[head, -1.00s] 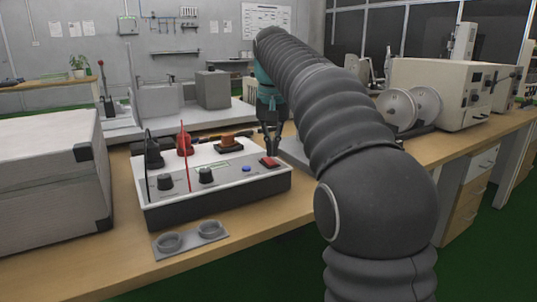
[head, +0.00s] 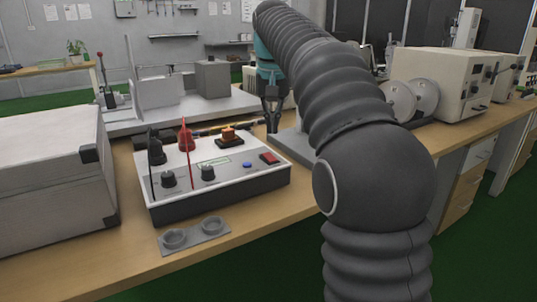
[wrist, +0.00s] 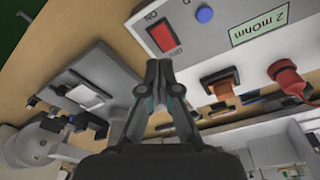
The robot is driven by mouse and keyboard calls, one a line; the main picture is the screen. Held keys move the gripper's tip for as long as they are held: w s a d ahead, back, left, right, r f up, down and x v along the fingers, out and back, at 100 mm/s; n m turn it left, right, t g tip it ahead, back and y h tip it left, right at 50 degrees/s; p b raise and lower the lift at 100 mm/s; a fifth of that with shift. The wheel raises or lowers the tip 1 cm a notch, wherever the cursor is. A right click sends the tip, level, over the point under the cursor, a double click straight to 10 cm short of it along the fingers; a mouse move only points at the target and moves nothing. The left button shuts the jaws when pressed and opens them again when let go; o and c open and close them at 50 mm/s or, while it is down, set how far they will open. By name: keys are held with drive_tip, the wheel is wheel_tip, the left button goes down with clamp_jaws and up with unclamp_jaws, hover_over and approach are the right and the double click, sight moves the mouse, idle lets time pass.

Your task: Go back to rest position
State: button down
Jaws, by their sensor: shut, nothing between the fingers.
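My gripper (head: 272,122) is shut and empty, behind the right back edge of the tester box in the head view. In the wrist view its fingertips (wrist: 159,68) meet close to the red switch (wrist: 162,37), without visible contact. The tester box (head: 218,190) is white and dark grey, with the same red switch (head: 269,158) at its right end, a blue button (head: 247,165) and two black knobs. A red plug (head: 186,136) and an orange component (head: 228,134) are on its top. My dark ribbed arm covers part of the bench.
A silver case (head: 45,190) stands at the left. A grey holder with two round cups (head: 195,236) lies in front of the tester. A machine with white reels (head: 425,95) stands at the right. Grey equipment (head: 165,110) stands behind the tester.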

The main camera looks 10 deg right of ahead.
drive_tip(key=s+f+t, duration=0.1)
drive_tip(key=s+f, duration=0.5)
drive_tip(key=s, duration=0.4)
drive_tip(key=s+f+n+t, duration=0.1)
drive_tip(key=s+f, duration=0.6)
drive_tip(key=s, duration=0.3)
drive_tip(key=s+f+n+t, duration=0.1)
drive_tip(key=s+f, duration=0.6)
drive_tip(key=s, duration=0.3)
drive_tip(key=shift+s+t, duration=0.15)
drive_tip(key=shift+t, duration=0.25)
drive_tip(key=shift+f, duration=0.1)
